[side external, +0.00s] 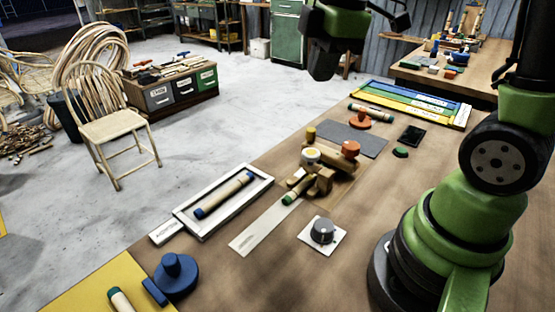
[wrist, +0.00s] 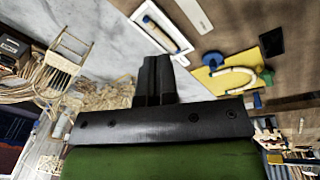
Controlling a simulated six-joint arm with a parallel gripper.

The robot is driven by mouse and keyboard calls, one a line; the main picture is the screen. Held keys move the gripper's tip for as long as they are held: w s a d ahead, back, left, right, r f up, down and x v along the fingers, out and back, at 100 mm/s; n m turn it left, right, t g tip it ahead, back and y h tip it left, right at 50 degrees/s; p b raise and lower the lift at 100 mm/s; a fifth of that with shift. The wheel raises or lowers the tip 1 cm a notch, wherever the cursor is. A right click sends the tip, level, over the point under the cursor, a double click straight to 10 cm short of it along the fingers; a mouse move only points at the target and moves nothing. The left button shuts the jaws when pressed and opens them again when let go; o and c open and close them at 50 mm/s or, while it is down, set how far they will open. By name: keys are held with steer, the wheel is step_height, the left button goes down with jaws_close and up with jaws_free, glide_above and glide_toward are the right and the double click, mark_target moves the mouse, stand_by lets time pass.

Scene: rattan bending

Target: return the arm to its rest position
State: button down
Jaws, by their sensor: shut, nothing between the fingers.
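My gripper (side external: 322,72) hangs high at the top of the side external view, above the far side of the bench, touching nothing. In the wrist view its two dark fingers (wrist: 157,62) are pressed together with nothing between them. My green arm stands at the right of the side external view. The wooden bench (side external: 385,200) lies below. On it are a wooden bending jig (side external: 318,178) with a green-ended rod, and a white tray (side external: 265,182) holding a blue-ended rod (side external: 224,195).
A dial on a white plate (side external: 323,233) sits near my base. A blue knob (side external: 175,275) stands by a yellow mat (side external: 75,290) at the front left. A coloured rack (side external: 415,103) lies at the bench's far end. A rattan chair (side external: 115,130) stands on the floor. Air around my gripper looks clear.

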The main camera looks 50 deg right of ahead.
steer(key=s+a+r+m+t+y, duration=0.1)
steer(key=s+a+r+m+t, duration=0.1)
steer(key=s+m, duration=0.3)
steer(key=s+a+r+m+t, duration=0.2)
steer(key=s+a+m, duration=0.3)
steer(key=m, duration=0.5)
steer(key=shift+s+a+m+t+y, duration=0.25)
steer(key=shift+s+t+y, duration=0.2)
steer(key=shift+s, duration=0.25)
steer(key=shift+d+r, duration=0.1)
